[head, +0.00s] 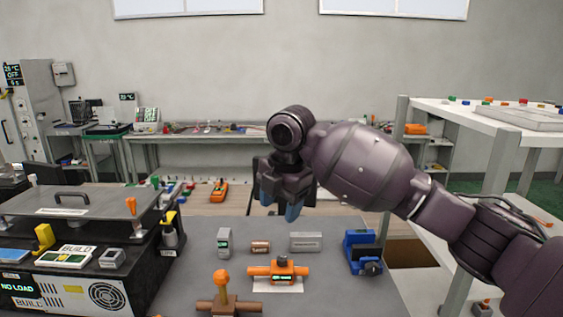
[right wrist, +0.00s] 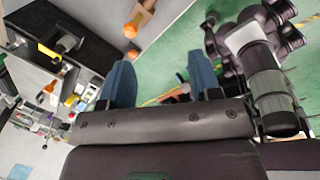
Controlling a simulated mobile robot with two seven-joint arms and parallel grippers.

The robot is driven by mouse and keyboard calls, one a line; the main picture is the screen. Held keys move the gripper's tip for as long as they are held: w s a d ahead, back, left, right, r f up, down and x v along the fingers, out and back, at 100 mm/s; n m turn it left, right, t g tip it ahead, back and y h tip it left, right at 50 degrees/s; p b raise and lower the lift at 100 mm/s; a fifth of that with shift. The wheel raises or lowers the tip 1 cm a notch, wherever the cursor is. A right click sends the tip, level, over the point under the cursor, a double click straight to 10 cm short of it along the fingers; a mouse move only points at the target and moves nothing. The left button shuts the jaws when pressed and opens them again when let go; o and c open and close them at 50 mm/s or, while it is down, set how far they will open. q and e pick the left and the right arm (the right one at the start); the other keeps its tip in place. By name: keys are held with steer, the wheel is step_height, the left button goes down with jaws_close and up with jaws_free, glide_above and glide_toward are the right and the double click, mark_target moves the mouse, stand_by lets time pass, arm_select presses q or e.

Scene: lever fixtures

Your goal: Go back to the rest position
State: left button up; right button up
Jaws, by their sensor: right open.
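My right gripper (head: 281,207) hangs in the air above the far part of the grey table (head: 200,290), its blue fingers pointing down. It is apart from everything on the table. In the right wrist view its two blue fingers (right wrist: 160,85) stand apart with nothing between them. A lever fixture with an orange knob (head: 221,278) on a brown base stands at the front of the table. An orange fixture (head: 278,271) sits on a white sheet behind it. My left gripper does not show.
A blue device (head: 362,252) stands at the table's right side. A grey block (head: 306,242), a small brown cylinder (head: 260,246) and a grey device (head: 224,241) stand in a row. A black machine with a grey lid (head: 80,203) fills the left. White shelving (head: 490,118) stands at the right.

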steer(key=s+d+f+m+t+y, duration=0.1)
steer(key=f+m, duration=0.3)
steer(key=f, duration=0.5)
steer(key=s+d+f+m+t+y, duration=0.2)
steer(key=f+m, duration=0.3)
steer(key=f, duration=0.5)
steer(key=s+d+f+m+t+y, duration=0.2)
steer(key=f+m, duration=0.3)
steer(key=f, duration=0.4)
steer(key=shift+s+d+f, duration=0.15)
steer(key=shift+s+d, duration=0.45)
steer(key=shift+d, duration=0.15)
steer(key=s+d+f+m+t+h, duration=0.3)
steer(key=s+d+f+m, duration=0.35)
steer(key=s+d, duration=0.5)
steer(key=s+d+f+m+t+h, duration=0.2)
steer(key=s+d+f+m+h, duration=0.4)
steer(key=s+d, duration=0.5)
arm_select(q)
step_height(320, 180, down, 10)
steer(key=b, duration=0.9)
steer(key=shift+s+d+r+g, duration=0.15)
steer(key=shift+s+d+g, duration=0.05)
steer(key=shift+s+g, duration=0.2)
arm_select(e)
step_height(320, 180, down, 9)
steer(key=s+a+y, duration=0.1)
steer(key=y, duration=0.1)
steer(key=shift+s+a+g+y, duration=0.25)
steer(key=shift+g+y, duration=0.05)
